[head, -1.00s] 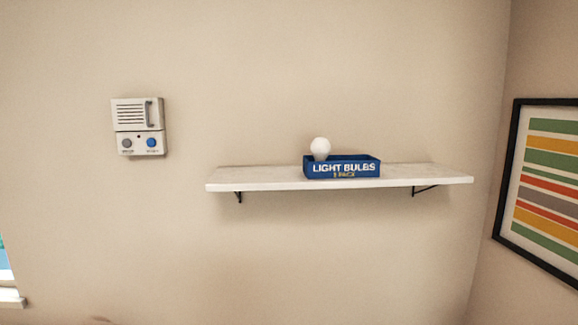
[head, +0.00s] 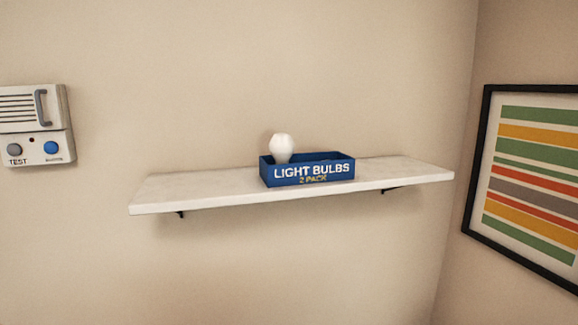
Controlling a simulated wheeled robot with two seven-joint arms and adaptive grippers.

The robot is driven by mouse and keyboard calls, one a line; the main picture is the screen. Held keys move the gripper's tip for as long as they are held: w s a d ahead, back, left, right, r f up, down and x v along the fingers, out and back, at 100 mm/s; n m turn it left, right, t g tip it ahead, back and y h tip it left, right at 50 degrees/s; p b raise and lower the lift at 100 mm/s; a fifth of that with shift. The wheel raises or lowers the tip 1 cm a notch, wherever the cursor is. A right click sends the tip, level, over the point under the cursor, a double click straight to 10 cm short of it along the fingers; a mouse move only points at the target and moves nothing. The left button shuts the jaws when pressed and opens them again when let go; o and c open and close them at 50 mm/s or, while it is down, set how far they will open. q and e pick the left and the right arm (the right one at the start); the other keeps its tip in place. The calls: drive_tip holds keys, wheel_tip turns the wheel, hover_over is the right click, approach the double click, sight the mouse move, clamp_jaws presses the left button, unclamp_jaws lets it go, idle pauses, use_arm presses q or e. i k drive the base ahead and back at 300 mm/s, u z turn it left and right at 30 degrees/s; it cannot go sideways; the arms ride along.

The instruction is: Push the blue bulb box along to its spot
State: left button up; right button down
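A white bulb (head: 281,147) stands up out of the left part of the open box. The right part of the box looks empty, though its floor is mostly hidden by the front wall. Neither of my grippers is in the head view.
The shelf has bare room on both sides of the box; brackets hold it from below. A wall unit with a grey and a blue button (head: 36,125) is at the left. A framed striped picture (head: 530,180) hangs on the right wall, past the corner.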

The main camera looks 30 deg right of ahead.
sight(307, 168)
drive_tip(key=z, duration=0.55)
drive_tip(key=i, duration=0.85)
drive_tip(key=z, duration=0.85)
